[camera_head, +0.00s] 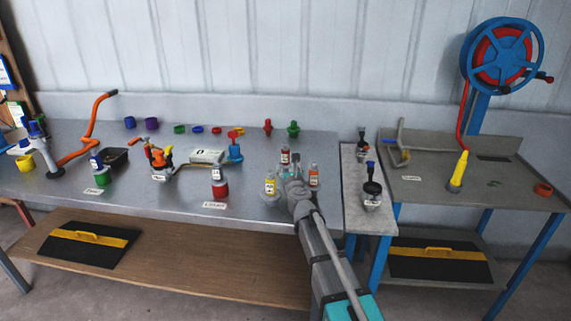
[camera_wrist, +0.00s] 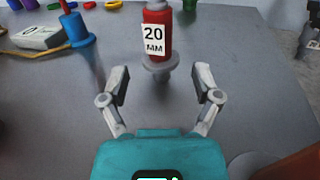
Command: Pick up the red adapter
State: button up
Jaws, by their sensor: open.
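The adapter's top is cut off in the wrist view.
A blue piece (camera_head: 235,152) and a white box (camera_head: 206,156) stand to the left.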

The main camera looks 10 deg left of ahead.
aim_at(286, 160)
jog(key=shift+w+a, duration=0.2)
jog(key=shift+w, duration=0.4)
jog(key=shift+w, duration=0.1)
jog(key=shift+x, duration=2.5)
jog(key=shift+r, duration=0.1)
grip_shut()
